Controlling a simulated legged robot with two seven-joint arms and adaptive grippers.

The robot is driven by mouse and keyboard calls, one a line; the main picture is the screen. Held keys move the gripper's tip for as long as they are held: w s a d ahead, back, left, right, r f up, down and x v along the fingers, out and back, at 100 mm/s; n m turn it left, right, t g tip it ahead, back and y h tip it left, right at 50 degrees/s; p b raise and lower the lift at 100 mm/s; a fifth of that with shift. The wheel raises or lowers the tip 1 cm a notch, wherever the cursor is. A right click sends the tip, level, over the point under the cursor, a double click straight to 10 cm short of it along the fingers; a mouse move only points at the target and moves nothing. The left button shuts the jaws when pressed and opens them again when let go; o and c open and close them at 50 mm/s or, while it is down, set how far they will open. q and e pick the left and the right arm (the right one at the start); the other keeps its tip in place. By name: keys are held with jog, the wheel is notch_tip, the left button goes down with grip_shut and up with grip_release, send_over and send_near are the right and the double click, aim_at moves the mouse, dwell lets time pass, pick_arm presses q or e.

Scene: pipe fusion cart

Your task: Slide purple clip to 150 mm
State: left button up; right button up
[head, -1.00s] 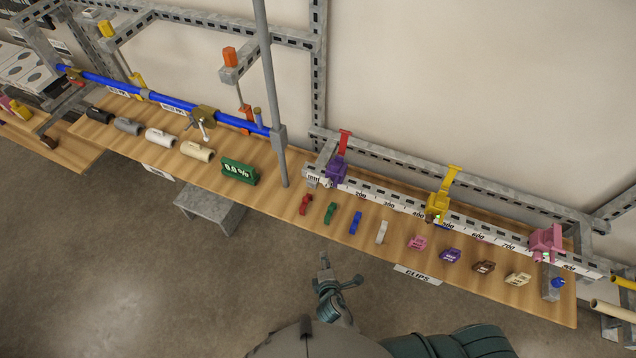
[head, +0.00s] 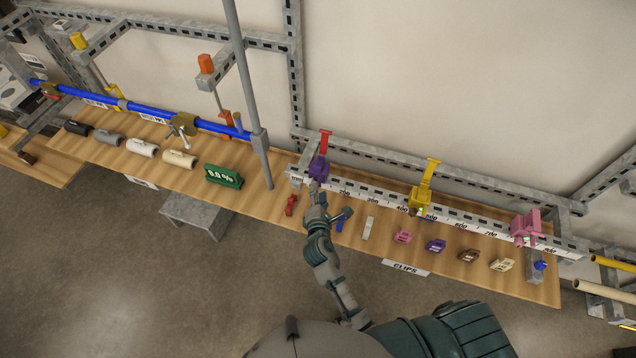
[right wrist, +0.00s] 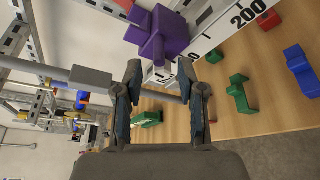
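The purple clip (head: 318,170) sits on the left end of the white ruler rail (head: 382,200), left of the 200 mark. In the right wrist view the purple clip (right wrist: 157,36) is just beyond my fingertips, with the 200 mark to its right. My right gripper (head: 317,191) is just in front of the clip. Its two fingers (right wrist: 160,72) are spread apart with nothing held between them. I cannot tell whether a fingertip touches the clip. The clip's exact reading is too small to make out. My left gripper is not in view.
A yellow clip (head: 420,197) and a pink clip (head: 526,228) sit farther right on the rail. Small loose clips, such as the red one (head: 291,205), lie on the wooden shelf (head: 190,178) in front. A grey upright post (head: 250,90) stands left of the rail.

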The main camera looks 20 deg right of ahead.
aim_at(317, 174)
jog(key=x, duration=0.4)
jog(key=shift+w, duration=0.25)
grip_shut()
